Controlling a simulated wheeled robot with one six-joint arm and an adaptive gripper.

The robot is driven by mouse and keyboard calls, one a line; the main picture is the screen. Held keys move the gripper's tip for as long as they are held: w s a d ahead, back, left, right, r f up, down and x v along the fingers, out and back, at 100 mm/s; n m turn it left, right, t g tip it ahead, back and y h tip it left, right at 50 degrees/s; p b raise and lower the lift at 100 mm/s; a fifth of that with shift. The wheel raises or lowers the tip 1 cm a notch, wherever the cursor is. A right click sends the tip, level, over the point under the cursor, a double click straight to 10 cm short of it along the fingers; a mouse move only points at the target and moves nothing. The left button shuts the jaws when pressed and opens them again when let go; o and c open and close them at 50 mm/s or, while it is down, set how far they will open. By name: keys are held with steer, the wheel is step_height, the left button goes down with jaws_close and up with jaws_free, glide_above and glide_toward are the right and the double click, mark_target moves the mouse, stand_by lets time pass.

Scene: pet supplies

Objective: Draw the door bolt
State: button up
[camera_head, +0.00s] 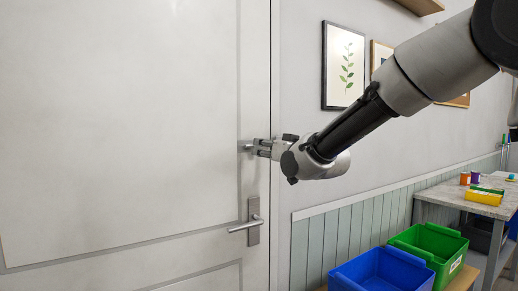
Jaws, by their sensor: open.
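A pale door (120,120) fills the left of the head view and looks closed. My arm reaches in from the upper right, and my gripper (252,147) is at the door's right edge, above the handle. The gripper is open, with its fingers pointing left toward the door. The door bolt is small and mostly hidden at the fingertips. I cannot tell whether the fingers touch it or how far it is drawn. A metal lever handle (248,225) on a backplate sits below the gripper.
A blue bin (372,275) and a green bin (432,247) stand at the lower right. A table (478,205) with a yellow tray (484,197) is further right. Framed pictures (343,66) hang on the wall behind my arm. The space in front of the door's left is clear.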

mark_target(260, 147)
steer(key=x, duration=0.4)
steer(key=shift+w+a, duration=0.1)
steer(key=shift+w, duration=0.15)
jaws_close()
